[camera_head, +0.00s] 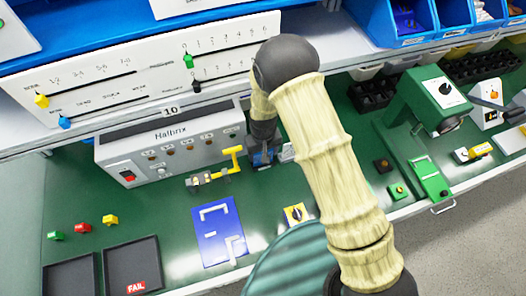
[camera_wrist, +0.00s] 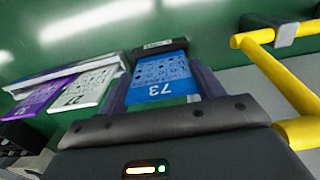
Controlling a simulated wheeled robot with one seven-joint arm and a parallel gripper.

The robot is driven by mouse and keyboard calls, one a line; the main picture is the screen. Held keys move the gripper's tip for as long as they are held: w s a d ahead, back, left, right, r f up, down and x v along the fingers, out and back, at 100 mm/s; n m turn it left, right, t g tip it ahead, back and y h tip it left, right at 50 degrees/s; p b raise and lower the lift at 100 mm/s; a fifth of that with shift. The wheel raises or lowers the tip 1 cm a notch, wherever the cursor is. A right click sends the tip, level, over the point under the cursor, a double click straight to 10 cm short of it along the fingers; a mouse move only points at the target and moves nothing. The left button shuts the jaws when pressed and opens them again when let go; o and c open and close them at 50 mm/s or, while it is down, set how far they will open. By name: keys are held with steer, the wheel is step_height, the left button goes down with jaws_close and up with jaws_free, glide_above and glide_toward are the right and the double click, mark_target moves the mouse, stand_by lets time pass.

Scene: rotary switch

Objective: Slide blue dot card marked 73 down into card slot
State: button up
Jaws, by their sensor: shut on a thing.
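The blue dot card marked 73 (camera_wrist: 162,78) is between the two fingers of my gripper (camera_wrist: 163,92) in the wrist view, its number upside down there. My gripper is shut on this card. The far end of the card meets a dark holder (camera_wrist: 160,48), likely the card slot; I cannot tell how deep the card is in it. In the head view a bit of blue (camera_head: 263,158) shows by my gripper, and my arm hides most of that spot.
A white card marked 72 (camera_wrist: 84,90) and a purple card (camera_wrist: 40,96) lie beside the blue card. A yellow handle (camera_wrist: 285,85) is close on the right. A grey Halbrix unit (camera_head: 172,142) stands left of my arm. A blue mat (camera_head: 220,232) lies in front.

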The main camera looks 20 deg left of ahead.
steer(key=shift+f+b, duration=0.3)
steer(key=shift+f, duration=0.2)
steer(key=o, duration=1)
steer(key=shift+r, duration=0.1)
step_height(320, 180, up, 17)
steer(key=b, duration=0.3)
steer(key=shift+r, duration=0.15)
step_height(320, 180, up, 9)
steer(key=p, duration=0.7)
